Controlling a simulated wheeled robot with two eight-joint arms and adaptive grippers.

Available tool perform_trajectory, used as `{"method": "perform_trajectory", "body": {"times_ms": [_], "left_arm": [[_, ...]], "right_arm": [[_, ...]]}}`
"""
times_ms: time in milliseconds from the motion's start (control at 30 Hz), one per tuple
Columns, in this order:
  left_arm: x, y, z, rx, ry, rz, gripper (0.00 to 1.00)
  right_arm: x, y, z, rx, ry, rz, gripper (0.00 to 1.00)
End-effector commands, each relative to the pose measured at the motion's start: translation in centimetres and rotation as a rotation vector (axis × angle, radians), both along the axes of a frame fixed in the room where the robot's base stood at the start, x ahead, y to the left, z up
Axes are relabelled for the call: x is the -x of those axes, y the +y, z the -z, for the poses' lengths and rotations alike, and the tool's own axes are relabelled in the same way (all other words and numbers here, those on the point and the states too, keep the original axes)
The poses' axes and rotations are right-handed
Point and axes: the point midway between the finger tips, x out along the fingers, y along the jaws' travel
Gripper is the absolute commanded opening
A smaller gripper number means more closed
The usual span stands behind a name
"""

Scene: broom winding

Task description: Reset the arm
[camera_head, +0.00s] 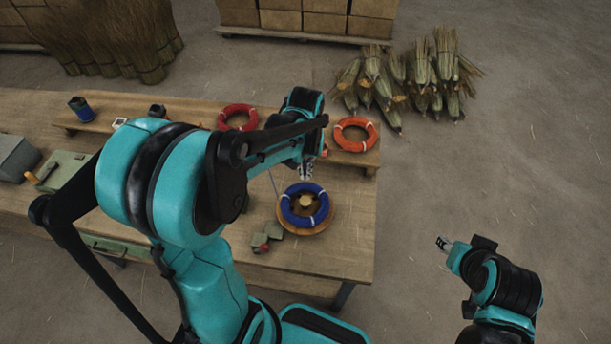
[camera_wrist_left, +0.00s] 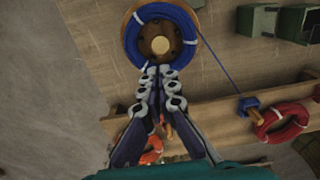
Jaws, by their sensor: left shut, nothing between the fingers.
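My left arm reaches over the workbench, and its gripper (camera_head: 307,172) is shut and empty just behind the blue coil (camera_head: 288,213). The coil lies around the hub of a round wooden spool (camera_head: 322,228). In the left wrist view the shut fingers (camera_wrist_left: 160,76) point at the spool's hub (camera_wrist_left: 160,45), with the blue coil (camera_wrist_left: 132,38) around it. I cannot tell the gap to the hub. A blue cord (camera_wrist_left: 215,60) runs from the coil to a blue piece (camera_wrist_left: 249,105). My right gripper (camera_head: 442,243) is off the bench at the right, too small to read.
A red coil (camera_head: 238,110) and an orange coil (camera_head: 355,121) rest on the raised back shelf. Small green blocks (camera_head: 262,241) stand left of the spool. Straw bundles (camera_head: 440,75) lie on the floor behind. The floor around my right arm is clear.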

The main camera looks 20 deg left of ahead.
Motion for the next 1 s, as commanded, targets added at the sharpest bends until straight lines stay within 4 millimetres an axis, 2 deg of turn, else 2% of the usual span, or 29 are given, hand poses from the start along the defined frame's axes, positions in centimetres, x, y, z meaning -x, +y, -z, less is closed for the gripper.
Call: {"method": "perform_trajectory", "body": {"times_ms": [667,833,1000], "left_arm": [[0.2,-0.1,-0.2,-0.001,-0.011,0.005,0.00],[1.8,-0.8,-0.4,-0.010,-0.098,0.041,0.00],[4.6,-2.0,-0.3,-0.026,-0.249,0.103,0.00]], "right_arm": [[0.0,0.0,0.3,0.000,0.000,0.000,0.40],[0.0,0.0,2.5,0.000,0.000,0.000,0.40],[0.0,0.0,5.7,0.000,0.000,0.000,0.40]]}}
